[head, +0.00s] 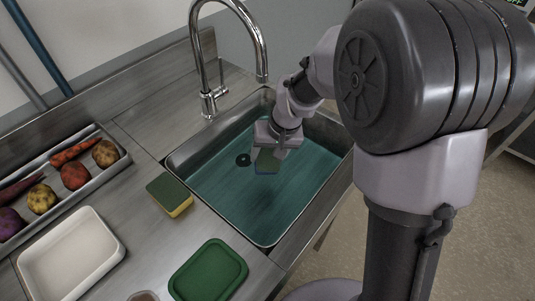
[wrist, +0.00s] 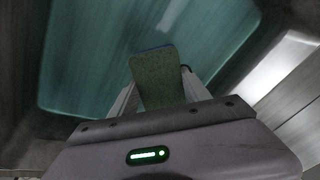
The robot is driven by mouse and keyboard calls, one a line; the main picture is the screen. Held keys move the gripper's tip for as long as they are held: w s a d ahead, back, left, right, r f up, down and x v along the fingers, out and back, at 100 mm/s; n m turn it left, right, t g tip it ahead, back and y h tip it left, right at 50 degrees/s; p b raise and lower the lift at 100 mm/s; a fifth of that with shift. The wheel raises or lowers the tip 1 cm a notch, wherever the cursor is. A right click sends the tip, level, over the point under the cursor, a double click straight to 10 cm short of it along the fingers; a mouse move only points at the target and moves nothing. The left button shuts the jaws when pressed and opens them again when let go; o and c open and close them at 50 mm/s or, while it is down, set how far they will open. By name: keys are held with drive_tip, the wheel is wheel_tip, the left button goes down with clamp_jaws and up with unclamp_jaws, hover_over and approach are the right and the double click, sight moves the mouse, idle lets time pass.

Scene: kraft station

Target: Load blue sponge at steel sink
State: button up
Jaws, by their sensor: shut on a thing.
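The blue sponge (head: 266,161) shows mostly its green scouring face, with a thin blue edge. My gripper (head: 270,152) is shut on it over the steel sink (head: 180,160), inside the outline of the basin. The sink holds teal water (head: 230,195). In the wrist view the sponge (wrist: 158,80) sits between the two fingers of my gripper (wrist: 158,92), with its blue edge at the far end. I cannot tell whether the sponge touches the water.
A yellow sponge with a green top (head: 170,195) lies on the counter left of the sink. The curved faucet (head: 200,60) rises behind the basin. A vegetable tray (head: 20,235), white tray (head: 70,255) and green-lidded box (head: 208,270) occupy the counter's left and front.

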wheel_tip(320, 180, up, 11)
drive_tip(key=p, duration=0.8)
drive_tip(key=shift+p, duration=0.35)
idle(1.6)
wheel_tip(320, 180, up, 4)
drive_tip(key=p, duration=0.3)
hover_over(268, 154)
drive_tip(key=shift+s, duration=0.1)
idle(0.4)
